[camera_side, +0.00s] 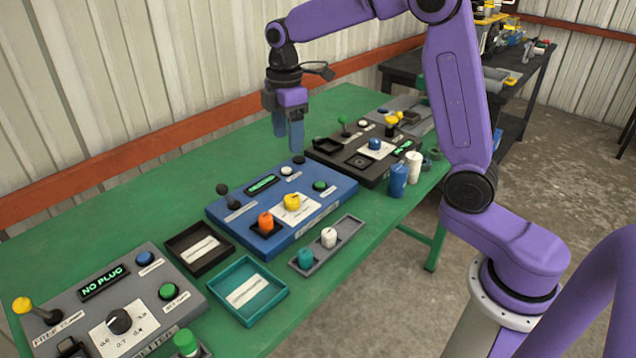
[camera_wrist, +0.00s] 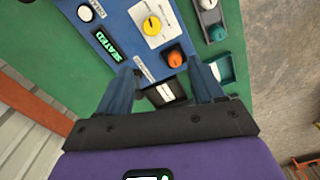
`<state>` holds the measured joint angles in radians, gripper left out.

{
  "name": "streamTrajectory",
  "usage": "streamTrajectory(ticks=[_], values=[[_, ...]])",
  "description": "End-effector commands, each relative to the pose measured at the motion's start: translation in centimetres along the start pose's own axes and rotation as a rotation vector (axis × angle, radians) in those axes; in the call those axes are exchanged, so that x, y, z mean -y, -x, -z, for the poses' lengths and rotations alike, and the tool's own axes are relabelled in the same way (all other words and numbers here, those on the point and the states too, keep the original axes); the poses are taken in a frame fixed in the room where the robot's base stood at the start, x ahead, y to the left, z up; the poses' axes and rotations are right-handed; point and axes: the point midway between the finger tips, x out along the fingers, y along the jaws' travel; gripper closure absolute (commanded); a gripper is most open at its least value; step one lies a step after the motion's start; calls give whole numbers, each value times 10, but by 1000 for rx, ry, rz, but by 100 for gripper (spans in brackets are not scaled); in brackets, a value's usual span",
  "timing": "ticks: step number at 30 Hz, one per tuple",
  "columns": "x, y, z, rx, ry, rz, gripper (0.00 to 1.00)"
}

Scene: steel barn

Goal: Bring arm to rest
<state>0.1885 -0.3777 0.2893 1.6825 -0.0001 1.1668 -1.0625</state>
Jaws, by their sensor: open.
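My gripper (camera_side: 288,140) hangs from my purple arm, pointing down over the green table near the back edge of a blue panel (camera_side: 335,200). Its two blue fingers are apart, with nothing between them. In the wrist view my gripper (camera_wrist: 164,88) also shows open, with the blue panel (camera_wrist: 128,30) ahead of it. That panel has a yellow knob (camera_side: 292,201), a green button (camera_side: 320,185) and a black lever (camera_side: 222,189). An orange plug (camera_side: 265,223) stands at its front left corner. Its display (camera_wrist: 105,45) reads SEATED in the wrist view.
A grey panel (camera_side: 80,318) reading NO PLUG stands at front left. A black tray (camera_side: 178,268), a teal tray (camera_side: 222,302) and a grey holder (camera_side: 350,232) with teal and white plugs lie between. A black panel (camera_side: 330,150) stands behind right. The table's left back (camera_side: 120,200) is clear.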

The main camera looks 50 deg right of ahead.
Motion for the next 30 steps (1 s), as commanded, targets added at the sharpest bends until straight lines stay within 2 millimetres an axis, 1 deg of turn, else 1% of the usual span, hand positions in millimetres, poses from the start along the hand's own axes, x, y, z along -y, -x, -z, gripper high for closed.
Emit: streamTrajectory(ticks=[3,7,11,14,18,20,23,30], values=[[29,1,8,-2,-6,-2,33],[63,0,12,-5,-25,-4,33],[99,-2,12,-8,-41,-6,33],[127,-4,8,-10,-55,-6,33],[166,-8,-1,-13,-72,-6,33],[182,-10,-7,-16,-80,-7,33],[208,-14,-18,-17,-92,-5,33],[267,-26,-54,-24,-123,-3,33]])
